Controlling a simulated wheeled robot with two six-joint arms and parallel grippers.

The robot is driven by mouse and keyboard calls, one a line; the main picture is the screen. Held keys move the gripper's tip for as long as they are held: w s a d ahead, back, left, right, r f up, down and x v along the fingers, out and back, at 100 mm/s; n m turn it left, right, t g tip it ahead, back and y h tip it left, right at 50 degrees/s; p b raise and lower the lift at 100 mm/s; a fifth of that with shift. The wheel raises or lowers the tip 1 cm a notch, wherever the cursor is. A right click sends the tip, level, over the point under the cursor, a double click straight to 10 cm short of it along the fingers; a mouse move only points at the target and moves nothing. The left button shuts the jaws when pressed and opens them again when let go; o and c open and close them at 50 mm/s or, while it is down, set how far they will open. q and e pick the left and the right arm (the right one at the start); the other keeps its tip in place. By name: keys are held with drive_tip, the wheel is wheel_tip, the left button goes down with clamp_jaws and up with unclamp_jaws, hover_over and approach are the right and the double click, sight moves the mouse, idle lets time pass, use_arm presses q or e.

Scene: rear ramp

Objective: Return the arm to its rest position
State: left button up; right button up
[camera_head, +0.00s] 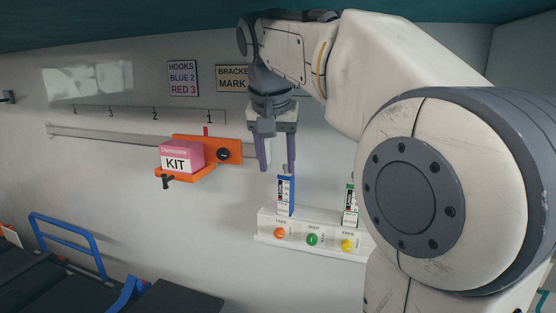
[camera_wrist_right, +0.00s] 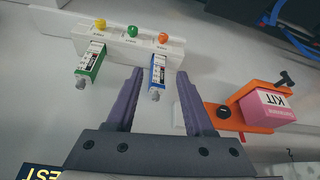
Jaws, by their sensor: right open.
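My right gripper (camera_head: 276,155) hangs open with its fingers pointing down, in the middle of the head view. A blue and white box-shaped item (camera_head: 285,195) stands in the white wall holder (camera_head: 263,221) below the fingertips. In the right wrist view the open right gripper (camera_wrist_right: 157,88) shows the blue item (camera_wrist_right: 157,75) between its fingers in the picture; I see no clear contact. A green and white item (camera_head: 350,205) stands further right in the holder, partly hidden by my arm. It also shows in the right wrist view (camera_wrist_right: 91,62). My left gripper is not in view.
A pink KIT box (camera_head: 178,160) sits on an orange bracket (camera_head: 221,150) on the wall rail (camera_head: 130,138), left of the gripper. The holder has orange, green and yellow buttons. A blue tubular frame (camera_head: 70,235) and dark padding stand at lower left. Wall signs hang behind.

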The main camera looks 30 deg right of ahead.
drive_tip(key=shift+s+a, duration=0.2)
idle(0.4)
